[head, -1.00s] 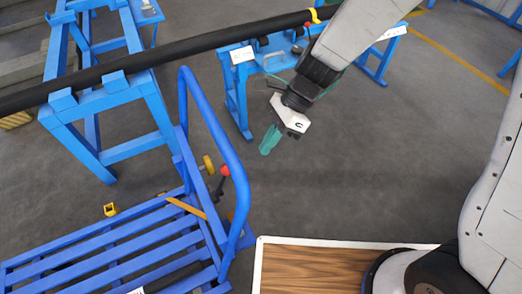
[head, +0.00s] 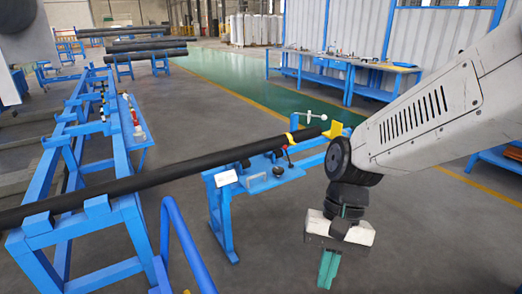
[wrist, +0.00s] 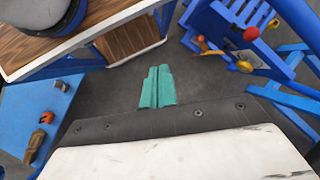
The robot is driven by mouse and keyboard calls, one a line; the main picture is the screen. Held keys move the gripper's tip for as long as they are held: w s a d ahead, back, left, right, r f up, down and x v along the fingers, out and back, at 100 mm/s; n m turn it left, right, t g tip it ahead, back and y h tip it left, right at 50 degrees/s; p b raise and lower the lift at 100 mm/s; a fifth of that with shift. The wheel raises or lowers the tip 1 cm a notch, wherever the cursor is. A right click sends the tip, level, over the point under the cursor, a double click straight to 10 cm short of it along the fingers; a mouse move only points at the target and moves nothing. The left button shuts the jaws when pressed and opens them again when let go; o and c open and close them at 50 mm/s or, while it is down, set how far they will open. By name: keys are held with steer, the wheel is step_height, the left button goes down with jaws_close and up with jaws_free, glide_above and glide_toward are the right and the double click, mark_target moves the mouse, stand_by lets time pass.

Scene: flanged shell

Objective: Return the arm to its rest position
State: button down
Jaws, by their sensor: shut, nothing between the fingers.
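My gripper (head: 328,268) hangs from my arm at the right of the head view, pointing down. Its teal fingers are together with nothing between them. In the wrist view the fingers (wrist: 157,87) show closed over bare grey floor. The gripper is to the right of the blue stand with the long black pipe (head: 170,172) and apart from it.
A blue cart rail (head: 185,245) stands at the lower left. The blue stand (head: 225,215) carries the pipe's end near a yellow piece (head: 335,130). Workbenches (head: 345,68) stand farther back. A wood-topped surface (wrist: 60,55) shows in the wrist view.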

steer(key=s+d+r+n+t+h, duration=0.1)
steer(key=s+d+r+t, duration=0.2)
steer(key=d+r, duration=0.2)
steer(key=s+d+r+n+t+h, duration=0.1)
steer(key=s+d+r+t, duration=0.1)
steer(key=d+r, duration=0.4)
steer(key=s+d, duration=0.1)
steer(key=d, duration=0.2)
steer(key=shift+s+d+t, duration=0.25)
steer(key=shift+d+t, duration=0.15)
